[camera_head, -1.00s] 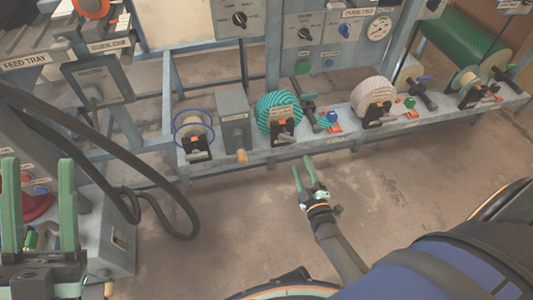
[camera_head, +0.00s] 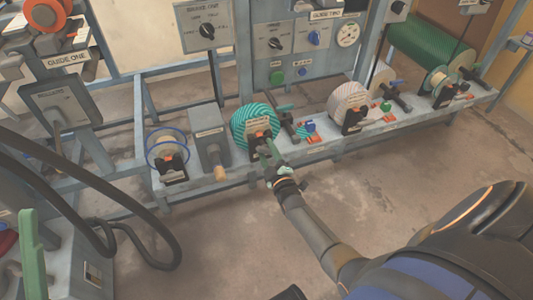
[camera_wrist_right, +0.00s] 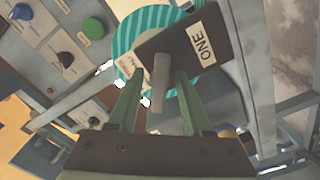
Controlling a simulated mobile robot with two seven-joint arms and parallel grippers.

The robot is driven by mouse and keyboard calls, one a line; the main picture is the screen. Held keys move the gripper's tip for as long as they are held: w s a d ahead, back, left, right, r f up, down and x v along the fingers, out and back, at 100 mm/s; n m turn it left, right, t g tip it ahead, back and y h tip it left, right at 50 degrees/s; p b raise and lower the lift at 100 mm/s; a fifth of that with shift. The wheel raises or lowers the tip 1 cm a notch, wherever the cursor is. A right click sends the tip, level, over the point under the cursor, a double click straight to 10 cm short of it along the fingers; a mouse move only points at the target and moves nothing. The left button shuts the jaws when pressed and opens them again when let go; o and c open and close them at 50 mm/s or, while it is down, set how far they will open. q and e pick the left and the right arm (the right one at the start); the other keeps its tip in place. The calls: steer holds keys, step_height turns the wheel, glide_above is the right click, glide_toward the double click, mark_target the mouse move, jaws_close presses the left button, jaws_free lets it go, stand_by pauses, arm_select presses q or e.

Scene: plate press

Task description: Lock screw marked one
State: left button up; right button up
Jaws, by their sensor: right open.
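The screw marked one is a grey bar-like handle (camera_wrist_right: 160,78) on a dark block labelled ONE (camera_wrist_right: 199,45), in front of a teal striped roll (camera_wrist_right: 150,22). In the head view the striped roll (camera_head: 248,118) sits on the frame's lower rail. My right gripper (camera_head: 269,150) is at the front of that block. In the right wrist view its two green fingers (camera_wrist_right: 158,98) are open, one on each side of the handle, with gaps visible. One green finger of my left gripper (camera_head: 32,250) shows at the lower left; its other finger is out of view.
A blue-rimmed spool (camera_head: 167,150) and a grey box with a wooden knob (camera_head: 211,140) stand left of the roll. A white roll (camera_head: 347,102) stands to its right. Black hoses (camera_head: 150,225) loop at the left. The floor in front is clear.

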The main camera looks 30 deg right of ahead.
steer(key=shift+w, duration=0.1)
steer(key=shift+c, duration=0.3)
jaws_close()
